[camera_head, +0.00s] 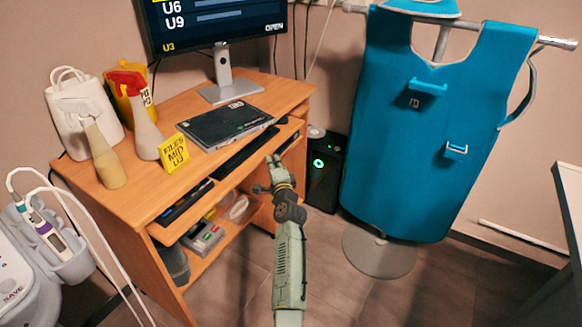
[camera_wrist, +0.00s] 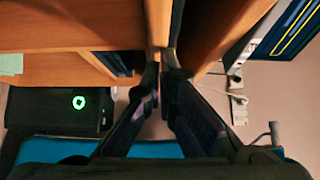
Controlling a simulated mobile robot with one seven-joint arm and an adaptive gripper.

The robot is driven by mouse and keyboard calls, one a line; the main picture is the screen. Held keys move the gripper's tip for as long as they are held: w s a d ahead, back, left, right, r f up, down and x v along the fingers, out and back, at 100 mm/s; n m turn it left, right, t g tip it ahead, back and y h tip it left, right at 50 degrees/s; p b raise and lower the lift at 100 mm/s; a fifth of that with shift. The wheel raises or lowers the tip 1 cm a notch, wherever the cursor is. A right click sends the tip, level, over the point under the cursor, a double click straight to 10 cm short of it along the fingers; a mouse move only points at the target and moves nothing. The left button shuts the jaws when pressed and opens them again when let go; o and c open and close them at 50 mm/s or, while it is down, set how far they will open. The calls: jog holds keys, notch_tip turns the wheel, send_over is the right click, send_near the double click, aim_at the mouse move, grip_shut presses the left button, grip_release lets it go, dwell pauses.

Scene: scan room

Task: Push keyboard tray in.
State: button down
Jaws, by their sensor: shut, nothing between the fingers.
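The wooden keyboard tray (camera_head: 222,190) sits under the desktop, with its front edge sticking out past the desk's front. A black keyboard (camera_head: 245,152) and other dark items lie on it, partly hidden by the desktop. My gripper (camera_head: 273,161) is shut and empty, at the right part of the tray's front edge. In the wrist view its fingertips (camera_wrist: 163,60) are close together among wooden boards. I cannot tell whether they touch the tray.
The wooden desk (camera_head: 136,200) carries a monitor (camera_head: 215,25), spray bottles and a black laptop-like device (camera_head: 226,124). A black computer tower (camera_head: 325,172) stands right of the desk. A blue apron (camera_head: 425,130) hangs on a stand farther right. Floor in front is clear.

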aim_at(263, 161)
jog(key=shift+w+a, duration=0.6)
jog(key=shift+a, duration=0.3)
jog(key=shift+w+a, duration=0.6)
jog(key=shift+a, duration=0.35)
